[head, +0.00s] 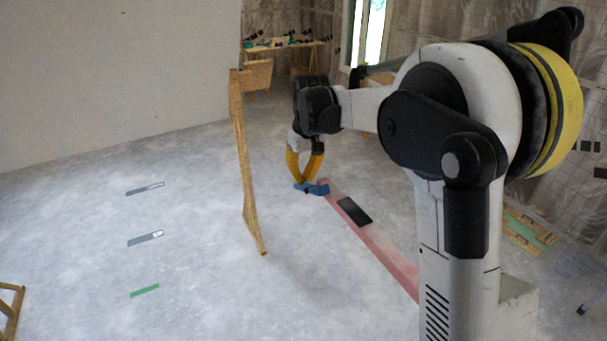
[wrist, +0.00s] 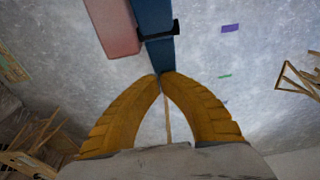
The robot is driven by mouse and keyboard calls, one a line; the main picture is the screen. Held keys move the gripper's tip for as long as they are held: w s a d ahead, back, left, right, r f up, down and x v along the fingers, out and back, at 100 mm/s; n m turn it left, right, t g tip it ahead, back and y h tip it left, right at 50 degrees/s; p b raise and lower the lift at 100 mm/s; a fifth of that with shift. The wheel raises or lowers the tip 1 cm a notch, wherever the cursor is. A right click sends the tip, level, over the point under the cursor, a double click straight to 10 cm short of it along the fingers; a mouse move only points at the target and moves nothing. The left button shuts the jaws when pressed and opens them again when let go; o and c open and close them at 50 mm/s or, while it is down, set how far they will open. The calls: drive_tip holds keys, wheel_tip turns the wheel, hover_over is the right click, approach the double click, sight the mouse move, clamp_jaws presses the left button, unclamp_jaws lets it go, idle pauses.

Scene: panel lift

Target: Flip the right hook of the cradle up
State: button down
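My gripper (head: 304,180) has yellow fingers that point down, with their tips together, at a blue piece (head: 312,188) at the far end of a long red bar (head: 385,255). In the wrist view the fingertips (wrist: 160,76) meet at the near end of a blue bar (wrist: 155,50), which has a black bracket (wrist: 160,32) around it. I cannot tell whether the tips touch it or are just above it. A pink-red bar (wrist: 112,28) lies beside the blue bar. The right hook cannot be clearly made out.
A wooden post frame (head: 243,160) stands left of my gripper. A black plate (head: 354,211) lies on or beside the red bar. A workbench (head: 283,46) stands at the back. Grey and green floor marks (head: 145,291) lie on open floor to the left.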

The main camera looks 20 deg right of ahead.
drive_tip(key=shift+f+g+b, duration=0.35)
drive_tip(key=shift+f+g, duration=0.3)
drive_tip(key=shift+g, duration=0.25)
drive_tip(key=shift+s+f, duration=0.1)
drive_tip(key=shift+f, duration=0.2)
drive_tip(key=s+f+g+b, duration=0.2)
drive_tip(key=s+f+b, duration=0.1)
drive_tip(key=shift+s+d+g+h, duration=0.15)
drive_tip(key=shift+d+g+h, duration=0.2)
drive_tip(key=shift+g+h, duration=0.05)
drive_tip(key=v, duration=1.2)
